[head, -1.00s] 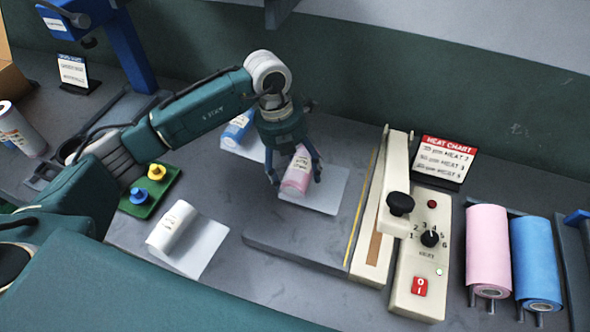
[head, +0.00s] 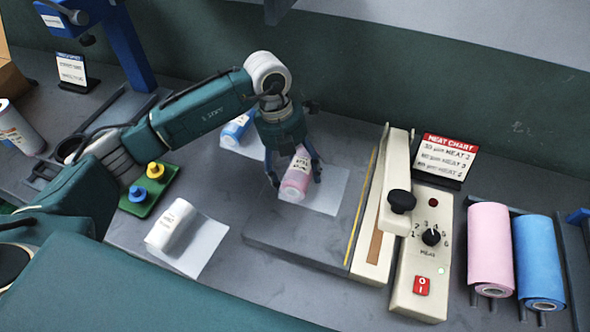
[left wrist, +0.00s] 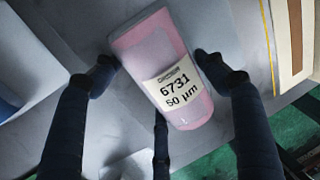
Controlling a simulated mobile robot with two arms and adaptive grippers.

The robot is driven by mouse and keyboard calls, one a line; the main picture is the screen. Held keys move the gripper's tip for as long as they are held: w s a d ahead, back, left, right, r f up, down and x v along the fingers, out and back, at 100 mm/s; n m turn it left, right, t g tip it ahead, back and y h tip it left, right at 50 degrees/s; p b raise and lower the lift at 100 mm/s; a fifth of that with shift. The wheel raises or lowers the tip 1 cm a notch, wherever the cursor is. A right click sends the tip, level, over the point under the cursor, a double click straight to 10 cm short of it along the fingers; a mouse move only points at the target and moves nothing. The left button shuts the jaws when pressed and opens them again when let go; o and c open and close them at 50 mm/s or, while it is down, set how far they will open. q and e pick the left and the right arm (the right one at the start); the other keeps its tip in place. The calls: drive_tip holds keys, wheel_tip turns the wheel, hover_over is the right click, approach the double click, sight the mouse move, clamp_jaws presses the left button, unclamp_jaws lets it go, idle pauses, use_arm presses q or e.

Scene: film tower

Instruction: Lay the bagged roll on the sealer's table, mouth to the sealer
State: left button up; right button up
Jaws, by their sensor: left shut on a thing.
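My left gripper (head: 294,180) comes down from above and is shut on the roll, fingers on both sides. Whether the roll touches the table is unclear. My right gripper is not in view.
A white bagged roll (head: 170,228) lies at front left and a blue one (head: 238,127) behind my gripper. A green tray (head: 152,195) holds a yellow and a blue knob.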

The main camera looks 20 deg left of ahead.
use_arm(q)
drive_tip(key=o, duration=1.5)
drive_tip(key=r, duration=0.2)
drive_tip(key=a+r, duration=0.1)
drive_tip(key=r, duration=0.4)
drive_tip(key=shift+a+r, duration=0.2)
drive_tip(key=shift+a, duration=0.05)
